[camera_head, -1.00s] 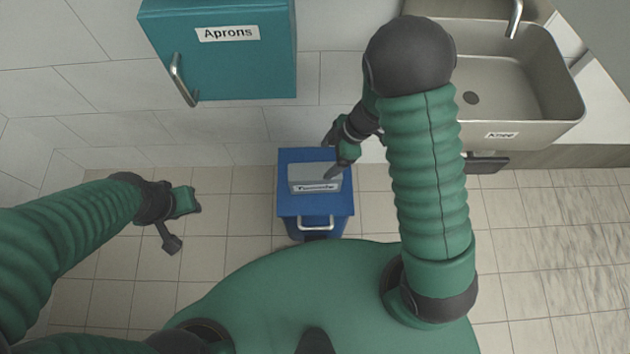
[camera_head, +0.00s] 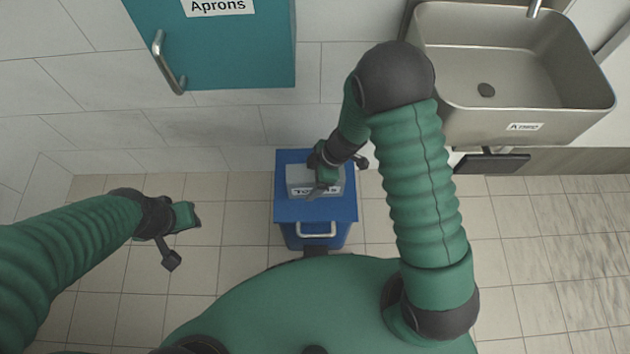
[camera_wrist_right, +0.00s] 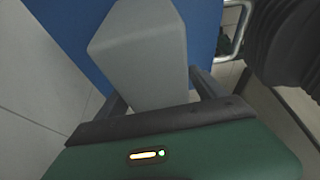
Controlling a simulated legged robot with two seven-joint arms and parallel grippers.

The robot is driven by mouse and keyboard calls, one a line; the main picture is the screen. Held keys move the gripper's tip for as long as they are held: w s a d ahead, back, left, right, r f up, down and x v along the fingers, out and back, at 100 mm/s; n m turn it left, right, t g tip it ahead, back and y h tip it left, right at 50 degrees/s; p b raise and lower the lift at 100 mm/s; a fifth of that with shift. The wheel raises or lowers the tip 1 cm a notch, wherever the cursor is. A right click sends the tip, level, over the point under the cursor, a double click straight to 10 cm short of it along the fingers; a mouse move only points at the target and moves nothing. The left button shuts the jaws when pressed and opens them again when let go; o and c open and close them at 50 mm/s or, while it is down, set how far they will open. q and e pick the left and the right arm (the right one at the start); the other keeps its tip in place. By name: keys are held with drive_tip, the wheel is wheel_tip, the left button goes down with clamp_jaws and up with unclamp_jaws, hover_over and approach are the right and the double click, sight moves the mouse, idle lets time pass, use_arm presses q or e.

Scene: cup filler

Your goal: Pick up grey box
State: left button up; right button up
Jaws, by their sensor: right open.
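The grey box (camera_head: 298,181) lies on the blue lid of a bin, with a white label on its front side. My right gripper (camera_head: 338,178) is open over the box and hides part of its top and label. In the right wrist view the grey box (camera_wrist_right: 140,55) extends between the two spread fingers (camera_wrist_right: 158,95), one on each side of it. I cannot tell whether either finger touches it. My left gripper (camera_head: 182,238) is open and empty, above the floor left of the bin.
The blue bin (camera_head: 318,211) stands near the tiled wall, with a metal handle (camera_head: 317,231) at its front. A teal Aprons cabinet (camera_head: 225,55) hangs above left. A sink (camera_head: 540,95) is at upper right. The floor left of the bin is clear.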

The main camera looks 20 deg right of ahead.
drive_tip(key=shift+f, duration=0.25)
idle(0.4)
drive_tip(key=c, duration=1.7)
